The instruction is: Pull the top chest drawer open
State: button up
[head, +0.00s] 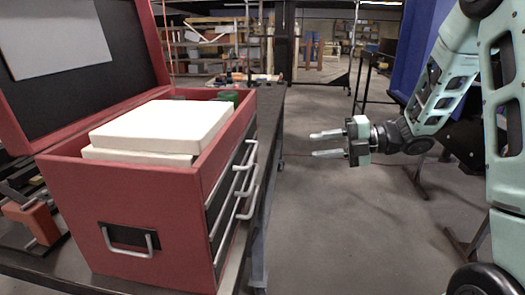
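The red chest (130,205) stands on a dark table at the left, with its lid raised. Its drawers face right and show at a steep angle, with several silver bar handles. The top drawer (238,157) looks closed, flush with the ones below, and its handle (247,156) is uppermost. My gripper (325,144) is in the air to the right of the chest, its two pale fingers apart and pointing left toward the drawer side. It is empty and does not touch a handle.
White slabs (165,124) lie in the open top of the chest, with a green item (229,97) behind. The dark table (266,130) runs back along the chest. The floor (345,220) below my gripper is clear. Shelves (210,45) and a blue panel (412,45) stand farther back.

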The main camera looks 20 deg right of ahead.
jog(key=p+x, duration=0.3)
jog(key=x, duration=1.2)
jog(key=shift+p, duration=0.3)
grip_shut()
